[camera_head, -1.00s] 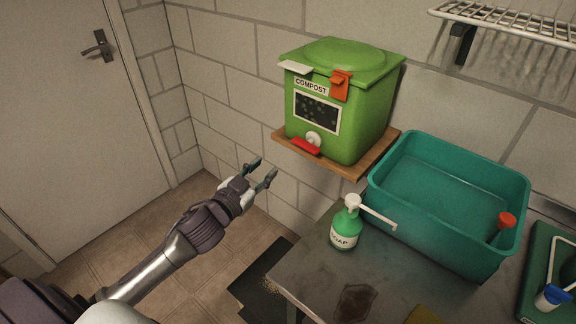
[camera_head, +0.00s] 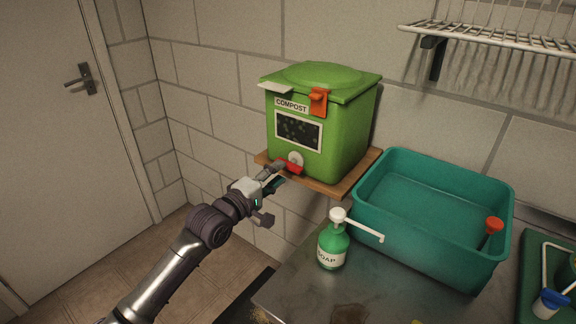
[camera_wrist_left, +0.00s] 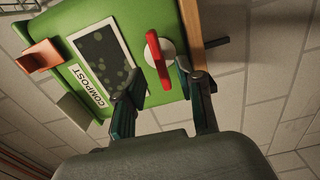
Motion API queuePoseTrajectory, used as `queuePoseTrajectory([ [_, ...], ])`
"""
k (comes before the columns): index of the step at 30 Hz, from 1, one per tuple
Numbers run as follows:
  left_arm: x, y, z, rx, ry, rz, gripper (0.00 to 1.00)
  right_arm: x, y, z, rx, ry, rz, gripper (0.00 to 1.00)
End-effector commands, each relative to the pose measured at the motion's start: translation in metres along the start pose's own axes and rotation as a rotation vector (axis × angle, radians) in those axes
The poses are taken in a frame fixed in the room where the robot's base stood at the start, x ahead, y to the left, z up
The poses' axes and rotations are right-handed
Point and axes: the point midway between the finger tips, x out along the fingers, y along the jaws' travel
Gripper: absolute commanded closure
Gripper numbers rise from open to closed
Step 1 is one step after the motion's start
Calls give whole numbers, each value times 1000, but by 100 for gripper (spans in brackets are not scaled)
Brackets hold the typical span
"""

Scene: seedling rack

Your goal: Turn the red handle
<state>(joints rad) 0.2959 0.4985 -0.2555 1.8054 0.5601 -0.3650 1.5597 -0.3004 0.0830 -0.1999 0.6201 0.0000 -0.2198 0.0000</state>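The green compost bin (camera_head: 345,125) stands on a wooden shelf board against the wall. Its red handle (camera_head: 291,168) lies roughly level on a white round hub (camera_head: 296,157) low on the bin's front. My left gripper (camera_head: 274,177) is right at the handle and partly covers it. In the left wrist view the red handle (camera_wrist_left: 157,58) shows as a bar across its white hub. There my left gripper (camera_wrist_left: 164,80) is open, with one finger on each side of the handle's near end. I cannot tell whether a finger touches it. My right gripper is out of view.
The wooden shelf board (camera_head: 335,188) juts out under the bin. A soap bottle (camera_head: 333,247) with a long spout stands on the grey counter below, close to my left arm. A teal tub (camera_head: 430,235) is to its right. A wire rack (camera_head: 490,36) hangs above.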

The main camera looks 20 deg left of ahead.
Motion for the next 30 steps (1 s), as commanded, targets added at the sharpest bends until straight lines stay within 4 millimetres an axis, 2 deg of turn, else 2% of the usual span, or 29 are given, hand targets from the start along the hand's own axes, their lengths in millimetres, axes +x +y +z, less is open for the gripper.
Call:
queuePoseTrajectory([
  [3, 23, 1, 0, 0, 0, 1, 62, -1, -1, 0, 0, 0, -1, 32],
  [9, 45, 0, 0, 0, 1, 0, 62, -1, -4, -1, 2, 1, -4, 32],
  [20, 51, -1, 0, 1, 0, -1, 62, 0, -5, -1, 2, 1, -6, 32],
  [23, 51, -1, 0, 1, 0, -1, 76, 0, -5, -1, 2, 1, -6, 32],
  [27, 50, -1, 0, 1, 0, -1, 99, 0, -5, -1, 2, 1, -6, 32],
  [30, 50, -1, 0, 1, 1, -1, 100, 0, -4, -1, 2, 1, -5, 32],
])
